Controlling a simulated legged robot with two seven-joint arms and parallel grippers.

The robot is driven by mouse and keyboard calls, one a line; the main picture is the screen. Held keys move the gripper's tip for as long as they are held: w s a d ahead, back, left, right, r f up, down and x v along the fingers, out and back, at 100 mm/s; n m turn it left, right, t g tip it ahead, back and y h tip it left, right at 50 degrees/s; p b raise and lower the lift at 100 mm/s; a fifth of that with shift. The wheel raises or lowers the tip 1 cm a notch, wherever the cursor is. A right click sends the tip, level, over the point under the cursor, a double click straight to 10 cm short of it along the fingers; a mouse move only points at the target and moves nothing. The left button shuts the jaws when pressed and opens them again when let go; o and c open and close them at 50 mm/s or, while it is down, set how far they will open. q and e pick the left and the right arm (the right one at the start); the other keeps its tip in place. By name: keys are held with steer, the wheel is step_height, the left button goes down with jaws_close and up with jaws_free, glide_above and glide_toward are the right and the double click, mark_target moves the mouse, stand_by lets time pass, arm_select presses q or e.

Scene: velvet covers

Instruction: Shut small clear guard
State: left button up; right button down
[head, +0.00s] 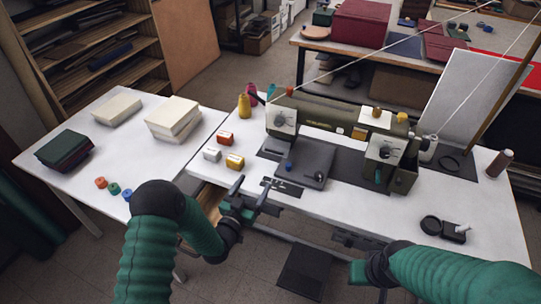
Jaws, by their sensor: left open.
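An olive-green sewing machine (318,128) stands on the white table, with a dark bed plate (318,160) in front of it. A small blue part (289,166) shows near the plate's left side. I cannot make out the small clear guard; it is too small or too transparent at this size. My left gripper (252,191) is open and empty at the table's front edge, in front of and left of the machine's bed. My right gripper (358,270) is low in front of the table; its fingers are not clear.
Small red, white and yellow boxes (235,161) stand left of the machine. A thread spool (499,164) and a black tray (443,229) are on the right. Stacked covers (172,118) lie on the left table. Threads cross above the machine. A pedal (303,272) is below.

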arm_select(q)
glide_toward(275, 147)
steer(key=x, duration=0.3)
steer(key=shift+w+d+r, duration=0.15)
steer(key=shift+d, duration=0.3)
steer(key=shift+w, duration=0.35)
steer(key=shift+w+a, duration=0.1)
steer(key=shift+w, duration=0.1)
